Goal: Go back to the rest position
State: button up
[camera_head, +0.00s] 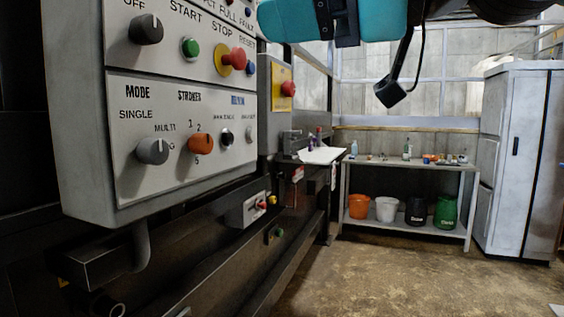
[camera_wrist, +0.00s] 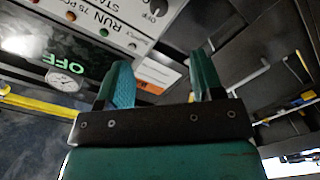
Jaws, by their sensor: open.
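My gripper (camera_wrist: 160,74) is open and empty in the wrist view. Its two teal fingers stand apart with nothing between them. Beyond the fingers is a control panel (camera_wrist: 105,20), seen tilted, with a round gauge (camera_wrist: 65,79) near green OFF lettering. In the head view, a teal part of my arm crosses the top edge, and my fingertips cannot be made out there. The same view shows a grey control box (camera_head: 90,185) at the left, with a black knob (camera_head: 146,29), a green start button (camera_head: 190,47), a red stop button (camera_head: 238,58) and an orange strokes knob (camera_head: 201,143).
A bench (camera_head: 430,165) with bottles on top stands at the back, with several buckets on its lower shelf. A grey cabinet (camera_head: 520,160) is at the right. The dark machine body (camera_head: 200,255) runs along the left. The floor (camera_head: 400,275) in the middle is clear.

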jog(key=w+d+f+m+g+h, duration=0.1)
jog(key=d+f+m+h, duration=0.2)
jog(key=f, duration=0.7)
jog(key=d+f+m+h, duration=0.1)
jog(key=f+m+h, duration=0.3)
jog(key=f, duration=0.5)
jog(key=s+d+f+m+g+h, duration=0.3)
jog(key=s+d+f+m, duration=0.15)
jog(key=f, duration=0.45)
jog(key=s+d+f+m+g+h, duration=0.2)
jog(key=s+d+f+m+g, duration=0.25)
jog(key=f, duration=0.45)
notch_tip(320, 180, up, 13)
jog(key=t+p, duration=0.2)
jog(key=p, duration=1)
jog(key=shift+s+d+f, duration=0.2)
jog(key=shift+s+d, duration=0.1)
jog(key=shift+s, duration=0.15)
jog(key=shift+c, duration=0.4)
